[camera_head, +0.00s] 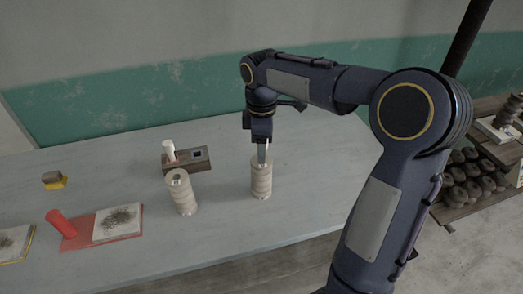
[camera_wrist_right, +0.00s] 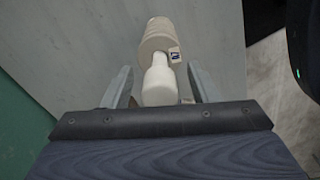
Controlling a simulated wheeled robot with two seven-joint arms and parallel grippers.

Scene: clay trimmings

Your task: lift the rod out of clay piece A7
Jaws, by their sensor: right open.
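A ribbed beige clay piece (camera_head: 261,182) stands on the table below my right gripper (camera_head: 263,155). The wrist view shows this clay piece (camera_wrist_right: 155,37) with a small label (camera_wrist_right: 175,55) too small to read. A pale rod (camera_wrist_right: 159,82) stands out of its top end. My right gripper is open, with one finger on each side of the rod and gaps between. A second ribbed clay piece (camera_head: 183,195) stands to the left, with a hollow top. I cannot tell from the labels which piece is A7. My left gripper is not in view.
A brown block (camera_head: 198,161) with a dark square hole and a pale rod (camera_head: 169,150) upright in it stands behind. Shelves stand at right.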

